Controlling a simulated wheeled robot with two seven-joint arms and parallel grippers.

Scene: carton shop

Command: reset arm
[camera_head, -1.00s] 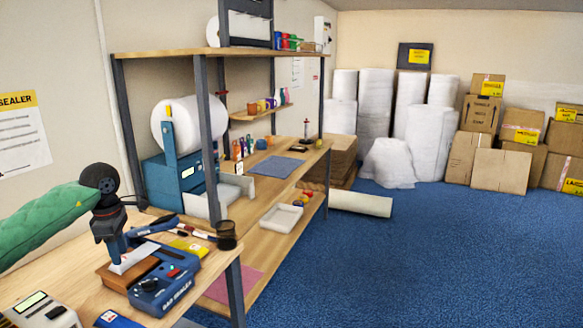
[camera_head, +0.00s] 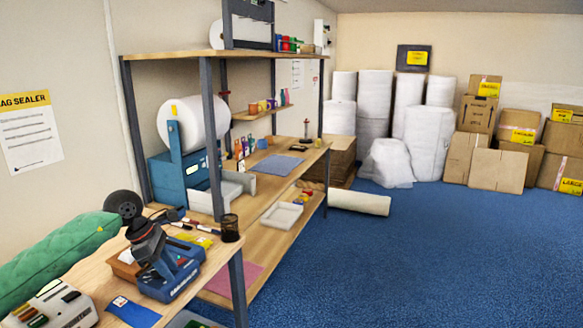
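My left arm, in a green quilted sleeve, comes in from the left edge in the head view. It ends in a black round joint and a dark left gripper (camera_head: 157,262). The gripper tilts down over the blue bag sealer (camera_head: 176,279) on the near wooden bench. It hides part of the sealer. I cannot tell whether they touch. The finger gap does not show clearly, and I see nothing held. My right gripper is out of view.
A black mesh cup (camera_head: 230,229) stands right of the sealer. A grey device (camera_head: 55,306) and a blue card (camera_head: 133,312) lie in front. Shelving with a white roll (camera_head: 193,122) stands behind. Cartons (camera_head: 497,170) stand far right. The blue floor (camera_head: 400,265) is open.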

